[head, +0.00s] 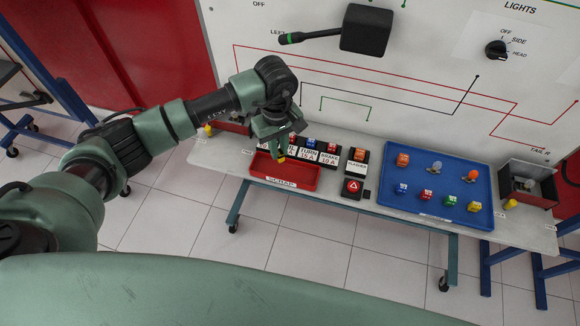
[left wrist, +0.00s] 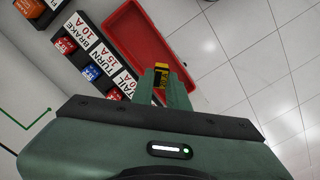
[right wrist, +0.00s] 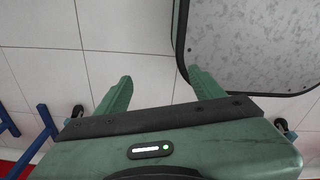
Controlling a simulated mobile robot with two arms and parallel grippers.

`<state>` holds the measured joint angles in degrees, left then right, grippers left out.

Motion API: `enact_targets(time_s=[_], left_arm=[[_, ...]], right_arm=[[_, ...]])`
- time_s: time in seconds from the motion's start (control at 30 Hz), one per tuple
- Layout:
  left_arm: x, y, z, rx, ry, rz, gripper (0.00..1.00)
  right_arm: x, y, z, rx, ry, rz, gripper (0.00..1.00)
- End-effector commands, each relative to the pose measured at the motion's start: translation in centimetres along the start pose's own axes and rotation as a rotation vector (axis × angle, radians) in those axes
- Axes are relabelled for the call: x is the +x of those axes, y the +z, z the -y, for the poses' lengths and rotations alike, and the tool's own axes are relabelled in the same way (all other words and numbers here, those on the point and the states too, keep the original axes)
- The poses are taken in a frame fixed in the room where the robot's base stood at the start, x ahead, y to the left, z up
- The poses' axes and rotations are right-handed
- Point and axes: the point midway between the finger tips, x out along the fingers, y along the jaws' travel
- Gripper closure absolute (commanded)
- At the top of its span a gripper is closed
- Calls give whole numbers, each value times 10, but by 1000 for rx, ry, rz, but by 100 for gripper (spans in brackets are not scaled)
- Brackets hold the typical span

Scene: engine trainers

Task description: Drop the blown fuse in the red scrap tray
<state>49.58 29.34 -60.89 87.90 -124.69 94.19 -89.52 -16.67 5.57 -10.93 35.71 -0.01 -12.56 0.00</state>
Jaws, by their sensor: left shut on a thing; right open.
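The blown fuse (head: 281,159), a small yellow and black piece, is held between the fingers of my left gripper (head: 279,150). The fuse also shows at the fingertips in the left wrist view (left wrist: 161,75). The red scrap tray (head: 300,181) lies on the bench below this gripper, and in the left wrist view the tray (left wrist: 128,35) shows just beyond the fuse. The fuse is apart from the tray floor, near one side of the tray. My right gripper (right wrist: 160,78) is open and empty in the right wrist view, and is not visible in the head view.
A fuse row (head: 308,154) labelled tail, turn and brake stands behind the red tray. A flasher block (head: 357,167) and a hazard switch (head: 352,188) are right of it. A blue tray (head: 470,170) holds several coloured parts. A metal box (head: 527,182) stands at the bench's right end.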

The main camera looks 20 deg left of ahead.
Motion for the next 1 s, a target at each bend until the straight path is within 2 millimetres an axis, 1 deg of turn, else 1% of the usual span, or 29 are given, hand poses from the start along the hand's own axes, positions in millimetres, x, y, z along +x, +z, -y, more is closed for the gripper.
enact_targets(time_s=[0.13,0.3,0.4,0.6,0.7,0.93,0.97,1.0], left_arm=[[11,-2,-1,-17,0,-1,100],[28,-1,0,-14,0,1,100],[40,0,-1,-13,0,1,100],[60,-1,-1,-14,1,1,100],[63,-1,-1,-13,2,0,100],[63,-1,-1,-12,2,-1,100],[63,-1,-1,-13,2,-1,79],[63,-1,-1,-12,1,-1,68]], right_arm=[[4,2,3,-1,-4,2,32],[13,8,23,1,-26,8,32],[20,10,29,0,-34,10,32],[31,11,26,-3,-30,11,32],[32,12,24,-4,-27,12,32],[31,11,19,-2,-21,11,32],[32,11,18,-2,-20,11,32],[32,11,17,-2,-19,11,32]])
